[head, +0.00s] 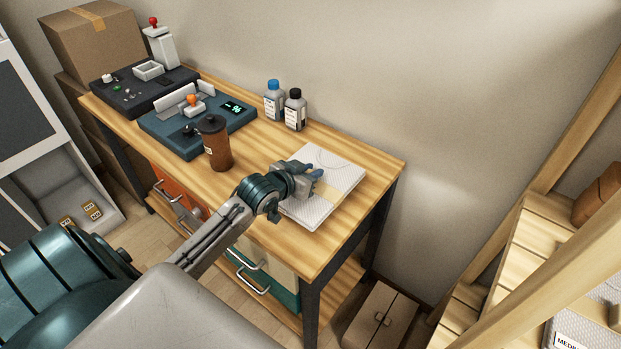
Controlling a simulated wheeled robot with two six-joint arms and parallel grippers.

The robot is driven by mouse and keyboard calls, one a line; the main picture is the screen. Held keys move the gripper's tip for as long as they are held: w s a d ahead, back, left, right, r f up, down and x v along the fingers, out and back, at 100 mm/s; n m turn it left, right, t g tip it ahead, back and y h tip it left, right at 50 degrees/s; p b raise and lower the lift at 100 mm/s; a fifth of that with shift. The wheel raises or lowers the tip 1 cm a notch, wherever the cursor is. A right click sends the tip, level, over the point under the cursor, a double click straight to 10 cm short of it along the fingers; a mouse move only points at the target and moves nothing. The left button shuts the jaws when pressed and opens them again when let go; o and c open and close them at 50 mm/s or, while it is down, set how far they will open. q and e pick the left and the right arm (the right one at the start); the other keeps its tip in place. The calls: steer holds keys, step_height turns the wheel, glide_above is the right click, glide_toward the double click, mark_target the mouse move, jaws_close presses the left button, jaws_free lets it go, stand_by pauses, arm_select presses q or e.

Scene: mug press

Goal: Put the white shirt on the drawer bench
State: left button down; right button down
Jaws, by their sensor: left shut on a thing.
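A folded white shirt (341,172) with a tan band across it lies flat over the right end of the wooden drawer bench (262,149). My left gripper (316,174) is over the shirt, its blue fingertips shut on it. The fingers hide the exact spot of the grip, and I cannot tell whether the shirt fully touches the bench top. My right gripper is not in view.
On the bench stand a brown tumbler (215,145), a teal press (180,132), a dark control box (135,92) and two bottles (295,112). Drawers with handles (250,280) sit below. A wooden shelf (540,235) with another package (585,335) is at right.

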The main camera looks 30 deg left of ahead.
mark_target(282, 205)
arm_select(q)
steer(key=shift+f, duration=1.45)
steer(key=shift+f, duration=0.1)
steer(key=c, duration=1.3)
jaws_free()
steer(key=shift+o, duration=0.2)
steer(key=shift+s, duration=0.4)
steer(key=v, duration=1.1)
steer(key=shift+r+p, duration=0.3)
steer(key=shift+p, duration=0.05)
steer(key=shift+s, duration=0.1)
